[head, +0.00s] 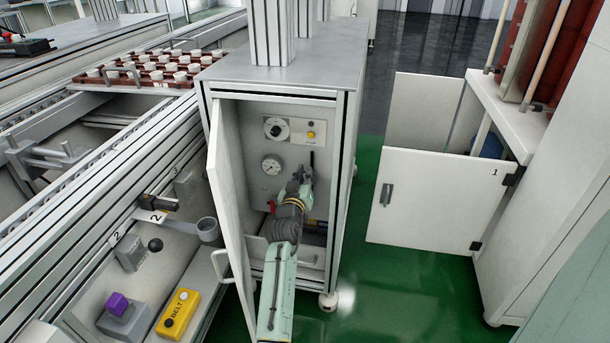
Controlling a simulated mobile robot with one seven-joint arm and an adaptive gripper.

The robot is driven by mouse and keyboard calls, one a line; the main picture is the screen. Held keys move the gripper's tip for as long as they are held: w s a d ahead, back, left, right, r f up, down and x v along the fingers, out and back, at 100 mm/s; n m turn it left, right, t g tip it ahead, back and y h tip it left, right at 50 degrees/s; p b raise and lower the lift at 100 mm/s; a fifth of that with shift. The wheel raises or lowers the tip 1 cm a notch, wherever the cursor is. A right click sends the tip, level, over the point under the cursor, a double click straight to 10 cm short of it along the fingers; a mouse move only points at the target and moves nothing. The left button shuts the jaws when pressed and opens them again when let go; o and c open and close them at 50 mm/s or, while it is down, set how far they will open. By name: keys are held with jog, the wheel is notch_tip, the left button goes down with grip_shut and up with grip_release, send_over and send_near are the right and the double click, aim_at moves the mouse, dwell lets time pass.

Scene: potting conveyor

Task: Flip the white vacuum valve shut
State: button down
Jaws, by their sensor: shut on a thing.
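My gripper (307,176) is inside the open grey cabinet (203,90), in front of its inner panel, right of the round gauge (271,165). It is shut on a small part there, which appears to be the white vacuum valve. The gripper and wrist hide nearly all of the valve, so I cannot tell its handle's angle. A small dark upright piece shows just above the fingers. A small red part (271,207) shows left of my wrist.
The cabinet door (226,200) stands open close to my arm's left. A dial panel (291,131) with a yellow button is above the gauge. Left are the conveyor, a yellow BELT box (178,314) and a tray of white pots (90,86). Green floor (400,290) is clear at right.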

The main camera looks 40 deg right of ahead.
jog(key=n, duration=0.2)
jog(key=w+a+n, duration=0.1)
jog(key=shift+f+n, duration=0.3)
jog(key=shift+n, duration=0.1)
jog(key=shift+w+a+f+n, duration=0.25)
jog(key=shift+f+n, duration=0.4)
jog(key=shift+n, duration=1.2)
jog(key=shift+w+a+f+n, duration=0.25)
jog(key=shift+f+n, duration=0.35)
jog(key=shift+n, duration=1.3)
jog(key=shift+w+a+f+n, duration=0.1)
jog(key=shift+w+f+n, duration=0.4)
jog(key=shift+n, duration=1.35)
jog(key=shift+s+f, duration=0.15)
jog(key=c, duration=1.6)
grip_release()
jog(key=shift+f, duration=0.1)
